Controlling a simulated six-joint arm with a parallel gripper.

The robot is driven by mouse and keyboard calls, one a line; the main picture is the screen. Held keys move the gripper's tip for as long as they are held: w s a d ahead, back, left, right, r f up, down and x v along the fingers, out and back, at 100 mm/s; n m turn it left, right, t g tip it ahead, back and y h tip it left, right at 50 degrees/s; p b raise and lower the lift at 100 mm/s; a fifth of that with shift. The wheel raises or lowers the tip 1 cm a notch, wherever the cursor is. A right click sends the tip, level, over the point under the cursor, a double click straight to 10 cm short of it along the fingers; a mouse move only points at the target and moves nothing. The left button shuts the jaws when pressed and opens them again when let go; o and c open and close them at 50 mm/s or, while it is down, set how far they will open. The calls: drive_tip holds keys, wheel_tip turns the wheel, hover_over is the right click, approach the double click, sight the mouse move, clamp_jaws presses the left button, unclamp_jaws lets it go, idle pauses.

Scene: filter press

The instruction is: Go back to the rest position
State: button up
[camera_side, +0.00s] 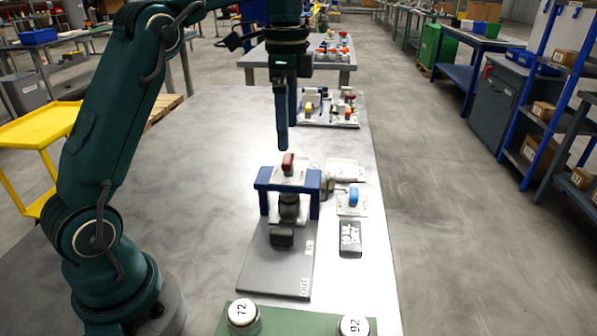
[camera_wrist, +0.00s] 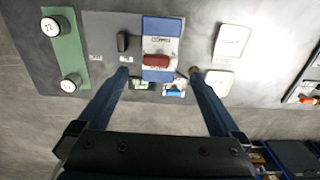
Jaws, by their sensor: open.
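My gripper (camera_side: 283,145) hangs over the work table (camera_side: 215,150), above and slightly behind a blue press frame (camera_side: 264,180). In the side view its blue fingers overlap, so the gap between them is hidden. The wrist view shows the fingers of my gripper (camera_wrist: 158,74) spread wide with nothing held between them. The red handle (camera_side: 288,163) on top of the press lies below; in the wrist view the red handle (camera_wrist: 157,61) appears between the fingertips. A dark cylindrical part (camera_side: 289,206) sits under the frame.
A grey plate (camera_side: 268,270) marked OUT lies in front of the press. A blue-handled valve (camera_side: 354,197) and a small display (camera_side: 350,236) stand right of it. The table's left part is clear.

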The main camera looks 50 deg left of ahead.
drive_tip(key=s+d+r+t, duration=0.3)
drive_tip(key=s+d+r, duration=0.3)
drive_tip(key=s, duration=0.3)
drive_tip(key=s+d+f+n+t, duration=0.2)
drive_tip(key=s+d+f+n, duration=0.1)
drive_tip(key=s+f+n, duration=0.4)
wheel_tip(320, 180, down, 2)
drive_tip(key=shift+s+f+n+t, duration=0.15)
drive_tip(key=shift+s+n+t, duration=0.2)
drive_tip(key=shift+n, duration=0.75)
